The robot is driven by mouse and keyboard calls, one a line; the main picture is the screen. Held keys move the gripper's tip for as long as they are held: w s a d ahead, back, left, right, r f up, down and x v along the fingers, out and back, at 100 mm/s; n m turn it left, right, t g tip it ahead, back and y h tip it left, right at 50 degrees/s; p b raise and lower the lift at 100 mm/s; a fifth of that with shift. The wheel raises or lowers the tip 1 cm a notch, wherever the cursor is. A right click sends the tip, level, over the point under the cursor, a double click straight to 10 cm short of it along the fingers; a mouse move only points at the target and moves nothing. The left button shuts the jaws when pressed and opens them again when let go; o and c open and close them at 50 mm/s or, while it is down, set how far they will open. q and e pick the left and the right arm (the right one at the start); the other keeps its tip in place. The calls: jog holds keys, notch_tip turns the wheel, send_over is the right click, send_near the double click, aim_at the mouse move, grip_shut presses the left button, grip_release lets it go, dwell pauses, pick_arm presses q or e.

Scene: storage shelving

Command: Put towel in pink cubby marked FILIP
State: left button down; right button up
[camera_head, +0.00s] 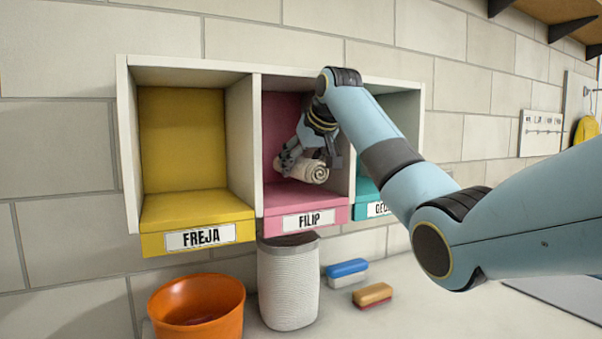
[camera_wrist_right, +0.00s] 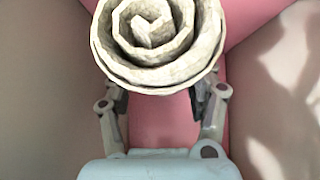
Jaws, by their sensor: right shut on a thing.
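The rolled, cream towel (camera_head: 312,172) is inside the pink cubby (camera_head: 292,197) marked FILIP, in the middle of the wall shelf. My right gripper (camera_head: 303,163) reaches into this cubby and is shut on the towel. In the right wrist view, the towel's spiral end (camera_wrist_right: 155,40) faces the camera between the fingers (camera_wrist_right: 160,100), with pink surfaces behind and below. I cannot tell whether the towel touches the cubby floor. My arm hides part of the cubby's right side. My left gripper is not in view.
The yellow cubby (camera_head: 183,140) marked FREJA is to the left and empty. A teal cubby (camera_head: 398,120) is to the right, partly behind my arm. Below are an orange bowl (camera_head: 190,300), a woven basket (camera_head: 288,285) and two brushes (camera_head: 347,268) on the counter.

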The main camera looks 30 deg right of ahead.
aim_at(320, 163)
notch_tip(320, 163, down, 3)
jog(key=shift+d+r, duration=0.1)
jog(key=shift+s, duration=0.1)
jog(key=o, duration=1.5)
jog(key=shift+c, duration=0.2)
jog(key=b+v, duration=0.1)
jog(key=v, duration=1.1)
